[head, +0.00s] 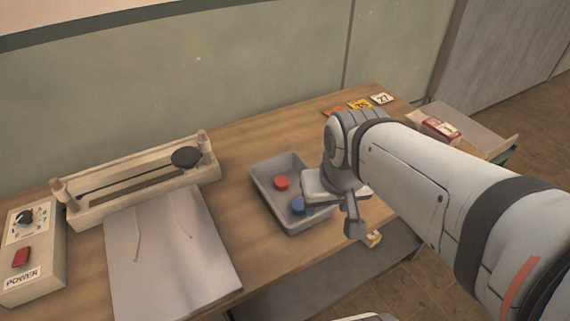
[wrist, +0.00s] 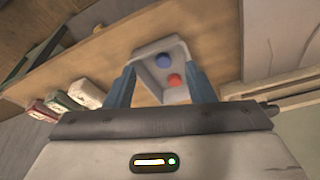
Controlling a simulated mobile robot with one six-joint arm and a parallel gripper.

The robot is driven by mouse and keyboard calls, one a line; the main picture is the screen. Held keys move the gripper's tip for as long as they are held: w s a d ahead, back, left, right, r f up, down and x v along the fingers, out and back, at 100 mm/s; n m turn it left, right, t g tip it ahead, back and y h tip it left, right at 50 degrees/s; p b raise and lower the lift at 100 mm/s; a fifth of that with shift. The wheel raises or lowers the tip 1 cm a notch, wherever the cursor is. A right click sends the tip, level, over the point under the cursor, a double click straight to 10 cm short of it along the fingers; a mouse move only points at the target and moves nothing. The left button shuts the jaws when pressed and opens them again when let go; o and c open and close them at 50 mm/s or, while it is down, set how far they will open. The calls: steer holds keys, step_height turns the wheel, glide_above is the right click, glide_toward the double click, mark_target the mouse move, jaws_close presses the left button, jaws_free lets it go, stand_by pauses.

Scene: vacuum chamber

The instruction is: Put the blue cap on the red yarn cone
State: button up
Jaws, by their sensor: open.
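The blue cap (head: 298,205) and a red cap (head: 282,183) lie apart in a grey tray (head: 262,198) on the bench. In the wrist view, the blue cap (wrist: 164,60) and red cap (wrist: 174,80) show in the tray (wrist: 147,52), between and beyond my fingers. My gripper (wrist: 163,78) is open and empty. In the head view, my gripper (head: 345,212) is at the tray's right side. I cannot make out a red yarn cone for certain. A small red object with a pale label (wrist: 40,111) is at the wrist view's left; its shape is unclear.
Orange, yellow and white number tags (head: 382,98) sit at the bench's far right. A red-and-white item (head: 440,128) is on a side surface beyond my arm. A wire frame (head: 135,180), grey sheet (head: 170,255) and power box (head: 32,250) occupy the left.

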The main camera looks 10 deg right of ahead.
steer(key=o, duration=0.5)
steer(key=w+f+m, duration=0.1)
steer(key=w+f, duration=0.1)
steer(key=w, duration=0.2)
steer(key=w+f+m, duration=0.1)
steer(key=w+f, duration=0.1)
steer(key=w, duration=0.2)
steer(key=w+f+m+g, duration=0.1)
steer(key=w+f, duration=0.1)
steer(key=w, duration=0.1)
steer(key=shift+w+d+f+m, duration=0.2)
steer(key=shift+w+d+m, duration=0.05)
steer(key=shift+w+m, duration=0.15)
steer(key=shift+c, duration=0.2)
steer(key=m+g, duration=0.1)
steer(key=m, duration=0.2)
glide_toward(300, 204)
steer(key=shift+a+f+h, duration=0.2)
steer(key=shift+a+h, duration=0.2)
steer(key=shift+a, duration=0.1)
steer(key=shift+m, duration=0.3)
steer(key=shift+w+d+f+p, duration=0.1)
steer(key=shift+d+f+p, duration=0.1)
steer(key=shift+f, duration=1.15)
steer(key=shift+w+d+f+p, duration=0.15)
steer(key=shift+f+p, duration=0.1)
steer(key=shift+f, duration=1.1)
steer(key=shift+w+d+f+p, duration=0.1)
steer(key=shift+f+p, duration=0.1)
steer(key=shift+f, duration=1.15)
